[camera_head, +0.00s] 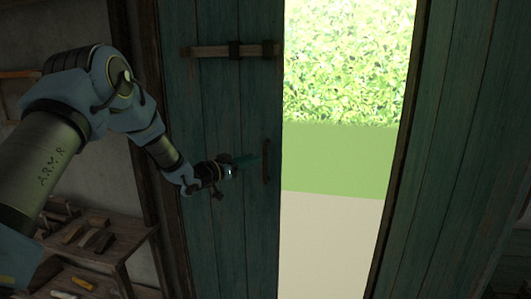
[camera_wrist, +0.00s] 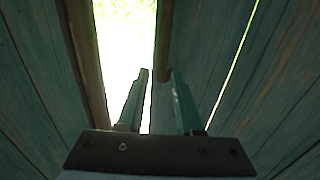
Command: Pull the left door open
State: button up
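The left door (camera_head: 215,110) is dark teal planks with a wooden crossbar near its top; it stands beside a bright gap. Its dark upright handle (camera_head: 266,160) is near the door's right edge. My gripper (camera_head: 252,160) is in front of this door, its fingertips just left of the handle in the head view. In the wrist view my gripper (camera_wrist: 160,76) has its two teal fingers apart. A brown upright bar ends near the fingertips there; I cannot tell whether it is the handle or the door's edge, or whether anything touches.
The right door (camera_head: 445,150) stands across the bright gap, with a hedge (camera_head: 345,60) and green ground outside. A wooden shelf (camera_head: 120,245) with several small tools is at the lower left, below my arm. A dark door post (camera_head: 150,150) borders the left door.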

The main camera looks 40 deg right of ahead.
jog(key=d+p, duration=0.2)
jog(key=d, duration=0.5)
jog(key=shift+d, duration=0.1)
jog(key=shift+c, duration=0.2)
grip_shut()
jog(key=shift+w, duration=0.1)
dwell(1.0)
